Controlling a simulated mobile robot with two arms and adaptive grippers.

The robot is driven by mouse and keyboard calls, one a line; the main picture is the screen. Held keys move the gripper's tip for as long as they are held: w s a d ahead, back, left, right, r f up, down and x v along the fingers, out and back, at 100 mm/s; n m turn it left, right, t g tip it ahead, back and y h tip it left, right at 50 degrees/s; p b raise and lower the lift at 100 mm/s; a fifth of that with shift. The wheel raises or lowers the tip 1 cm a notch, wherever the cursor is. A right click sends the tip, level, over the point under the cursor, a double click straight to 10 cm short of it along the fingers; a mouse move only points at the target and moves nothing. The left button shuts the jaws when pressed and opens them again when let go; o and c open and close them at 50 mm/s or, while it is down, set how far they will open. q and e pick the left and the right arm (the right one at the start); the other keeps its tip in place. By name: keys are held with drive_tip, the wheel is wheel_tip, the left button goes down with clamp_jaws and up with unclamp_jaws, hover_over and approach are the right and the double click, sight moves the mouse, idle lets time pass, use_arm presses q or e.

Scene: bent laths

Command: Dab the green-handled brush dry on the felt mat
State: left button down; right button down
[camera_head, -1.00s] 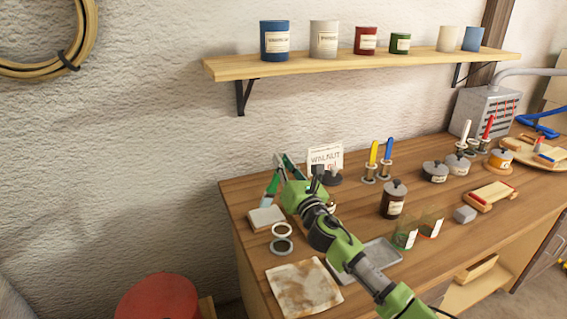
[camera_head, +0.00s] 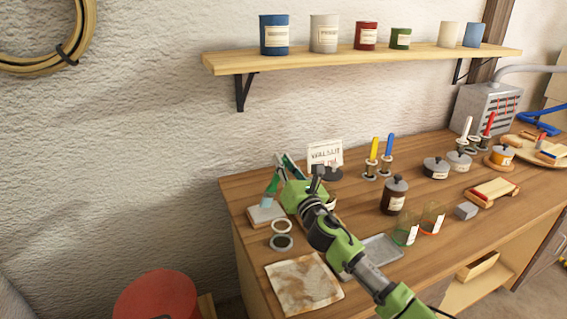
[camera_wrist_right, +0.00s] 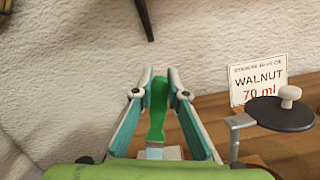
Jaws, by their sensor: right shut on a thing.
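My right gripper (camera_head: 279,172) is shut on the green-handled brush (camera_wrist_right: 157,108), near the back left of the bench. The brush hangs with its handle up and its lower end down, between the two fingers in the right wrist view. A pale square pad (camera_head: 257,217), apparently the felt mat, lies under the brush at the bench's left edge. It also shows in part behind the brush's lower end in the right wrist view. I cannot tell whether the bristles touch it. My left gripper is not in view.
Two small round rims (camera_head: 281,242) stand just in front of the pad. A stained cloth (camera_head: 304,284) and a metal tray (camera_head: 378,252) lie nearer the front. A WALNUT card (camera_wrist_right: 258,78) and a dark round lid with a knob (camera_wrist_right: 281,112) are right of the gripper.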

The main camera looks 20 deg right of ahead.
drive_tip(key=shift+f+b, duration=0.4)
drive_tip(key=shift+f, duration=0.15)
idle(1.1)
wheel_tip(320, 180, up, 7)
drive_tip(key=p, duration=0.7)
drive_tip(key=shift+r, duration=0.15)
